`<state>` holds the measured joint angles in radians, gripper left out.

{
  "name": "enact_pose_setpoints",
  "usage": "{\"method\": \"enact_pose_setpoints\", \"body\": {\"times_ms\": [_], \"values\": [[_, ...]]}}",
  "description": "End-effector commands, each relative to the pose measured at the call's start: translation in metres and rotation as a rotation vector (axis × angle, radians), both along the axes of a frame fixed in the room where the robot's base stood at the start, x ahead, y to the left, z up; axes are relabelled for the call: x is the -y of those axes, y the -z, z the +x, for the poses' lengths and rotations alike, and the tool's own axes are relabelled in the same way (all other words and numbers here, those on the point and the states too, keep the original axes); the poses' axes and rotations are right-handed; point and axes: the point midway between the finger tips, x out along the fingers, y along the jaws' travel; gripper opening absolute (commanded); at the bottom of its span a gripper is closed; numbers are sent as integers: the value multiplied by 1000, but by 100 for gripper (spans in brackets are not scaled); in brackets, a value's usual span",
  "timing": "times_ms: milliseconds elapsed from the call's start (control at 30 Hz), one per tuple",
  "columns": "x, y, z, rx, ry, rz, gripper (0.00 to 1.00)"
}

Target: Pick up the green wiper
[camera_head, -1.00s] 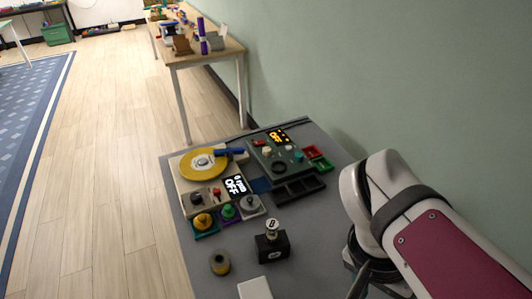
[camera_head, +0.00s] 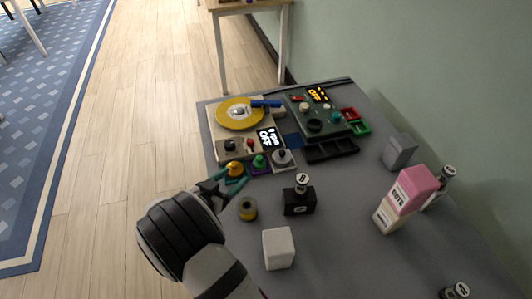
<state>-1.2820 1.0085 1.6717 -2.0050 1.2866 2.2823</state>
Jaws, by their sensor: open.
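A small green knob-like piece (camera_head: 259,161) stands on a purple square base at the front of the beige turntable unit; it is the likeliest match for the green wiper, though too small to be sure. A yellow piece (camera_head: 234,169) on a teal base stands to its left, and a grey piece (camera_head: 283,157) on a grey base to its right. My gripper (camera_head: 220,190) is open, just in front of the yellow piece and to the left of and nearer than the green one. It partly hides the teal base. Nothing shows between its fingers.
The turntable unit (camera_head: 222,139) with a yellow disc and a dark green control box (camera_head: 316,127) stand behind. A black stamp (camera_head: 299,199), a yellow-grey roll (camera_head: 247,209), a white block (camera_head: 279,250) and a pink-topped carton (camera_head: 409,187) stand on the grey table (camera_head: 345,235). Its front middle is free.

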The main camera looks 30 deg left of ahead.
Motion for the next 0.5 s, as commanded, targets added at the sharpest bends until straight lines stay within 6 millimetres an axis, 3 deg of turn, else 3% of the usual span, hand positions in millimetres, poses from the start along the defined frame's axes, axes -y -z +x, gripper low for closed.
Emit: {"method": "enact_pose_setpoints", "body": {"times_ms": [100, 200, 500], "values": [[2, 14, 34, 0, 5, -1, 64], [2, 23, 56, -1, 4, -2, 64], [8, 44, 100, -1, 5, -1, 64]]}}
